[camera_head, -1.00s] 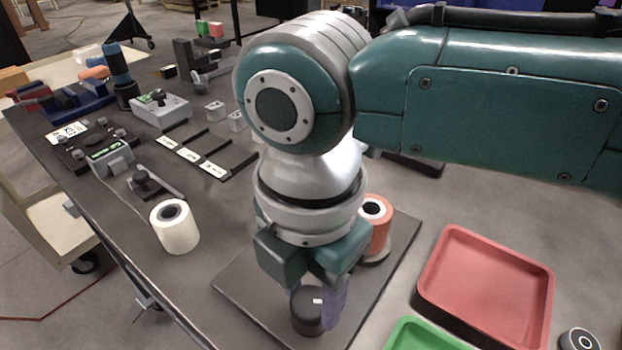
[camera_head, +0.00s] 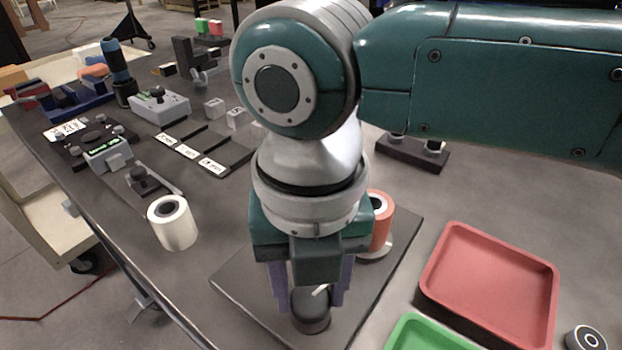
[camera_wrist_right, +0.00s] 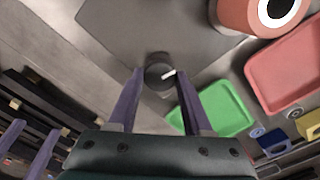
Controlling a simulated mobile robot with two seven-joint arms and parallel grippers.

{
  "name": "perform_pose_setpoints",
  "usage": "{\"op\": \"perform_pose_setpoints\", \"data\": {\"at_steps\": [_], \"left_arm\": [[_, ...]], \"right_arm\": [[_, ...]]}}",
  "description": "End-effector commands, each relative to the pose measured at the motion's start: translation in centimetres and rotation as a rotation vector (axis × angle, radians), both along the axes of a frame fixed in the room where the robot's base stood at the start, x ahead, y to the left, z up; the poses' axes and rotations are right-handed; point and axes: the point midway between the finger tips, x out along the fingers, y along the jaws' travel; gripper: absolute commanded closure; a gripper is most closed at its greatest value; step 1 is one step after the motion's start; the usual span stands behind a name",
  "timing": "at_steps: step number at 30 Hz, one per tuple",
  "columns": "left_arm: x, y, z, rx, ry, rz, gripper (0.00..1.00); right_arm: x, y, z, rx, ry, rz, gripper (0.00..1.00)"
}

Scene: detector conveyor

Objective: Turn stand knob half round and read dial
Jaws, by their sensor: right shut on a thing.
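The dark round knob (camera_head: 311,318) stands on a dark flat plate (camera_head: 240,283) at the front middle of the table. A white mark shows on its top. My right gripper (camera_head: 310,296) points down with its purple fingers on either side of the knob, shut on it. In the right wrist view the knob (camera_wrist_right: 158,78) lies between the fingertips, with the white mark slanting up to the right. Two purple fingers of my left gripper (camera_wrist_right: 26,145) show apart at the lower left of that view. I cannot tell which item is the dial.
An orange-red roll (camera_head: 381,222) stands close behind my right gripper. A white roll (camera_head: 172,223) stands left of the plate. A red tray (camera_head: 490,285) and a green tray (camera_head: 425,335) lie to the right. A small box with a green display (camera_head: 107,150) is at the left.

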Motion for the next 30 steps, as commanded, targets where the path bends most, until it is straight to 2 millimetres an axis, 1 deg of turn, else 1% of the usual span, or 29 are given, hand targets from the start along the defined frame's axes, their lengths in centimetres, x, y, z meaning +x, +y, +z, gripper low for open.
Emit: {"op": "perform_pose_setpoints", "data": {"at_steps": [3,9,23,24,30], "left_arm": [[0.00,-0.01,-0.10,0.000,0.000,0.000,0.42],[-0.01,0.01,-0.16,0.000,0.000,0.000,0.42],[-0.02,0.25,-0.18,0.010,0.001,-0.006,0.42],[-0.01,0.26,-0.18,0.011,0.000,-0.007,0.42],[-0.02,0.26,-0.19,0.011,0.000,-0.007,0.42]], "right_arm": [[-0.03,0.08,0.09,0.001,0.001,0.050,1.00],[-0.02,0.07,0.12,0.001,0.000,0.095,1.00],[-0.02,0.09,0.15,0.002,0.000,0.106,1.00],[-0.02,0.09,0.15,0.002,0.000,0.106,0.48],[-0.01,0.05,0.10,0.001,0.000,0.105,0.25]]}}
